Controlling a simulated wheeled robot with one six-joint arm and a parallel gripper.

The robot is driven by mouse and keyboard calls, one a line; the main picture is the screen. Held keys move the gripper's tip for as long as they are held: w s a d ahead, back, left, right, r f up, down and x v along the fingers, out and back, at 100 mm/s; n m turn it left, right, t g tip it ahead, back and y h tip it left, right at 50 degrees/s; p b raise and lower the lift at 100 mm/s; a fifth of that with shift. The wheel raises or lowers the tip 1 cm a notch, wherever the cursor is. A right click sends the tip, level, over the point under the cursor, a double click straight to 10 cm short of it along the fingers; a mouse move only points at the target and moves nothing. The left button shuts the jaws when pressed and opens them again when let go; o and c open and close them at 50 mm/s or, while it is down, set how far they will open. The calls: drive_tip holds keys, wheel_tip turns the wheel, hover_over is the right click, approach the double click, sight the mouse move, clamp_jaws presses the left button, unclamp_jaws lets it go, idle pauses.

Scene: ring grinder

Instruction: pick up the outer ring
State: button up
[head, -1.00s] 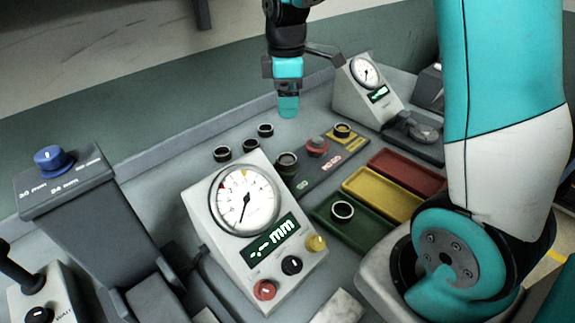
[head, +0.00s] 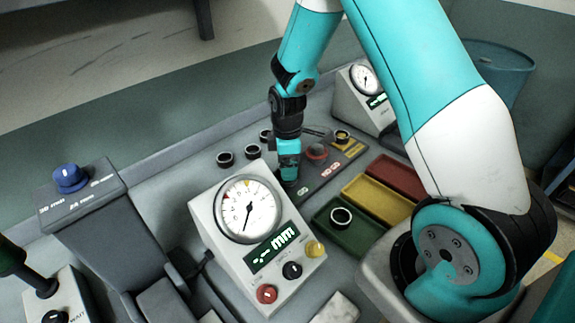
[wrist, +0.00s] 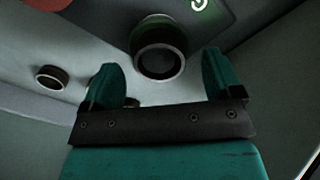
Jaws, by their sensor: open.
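My gripper (head: 289,178) is open and points down behind the dial gauge box in the head view. In the wrist view its two teal fingers (wrist: 160,62) stand apart. A large dark ring with a pale rim (wrist: 160,52) stands ahead of the gap between the fingertips, with nothing visible gripped. It is beside the dark strip with green lettering, and my gripper hides it in the head view. Smaller dark rings stand to the left: one ring (head: 225,159), a second (head: 252,152) and a third (head: 265,136). Which one is called the outer ring is not marked.
The gauge box (head: 285,262) stands close in front of my gripper. Green (head: 352,240), yellow (head: 372,206) and red (head: 405,179) trays lie to the right; the green one holds a ring (head: 341,216).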

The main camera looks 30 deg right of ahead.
drive_tip(key=shift+f, duration=0.8)
drive_tip(key=c, duration=1.1)
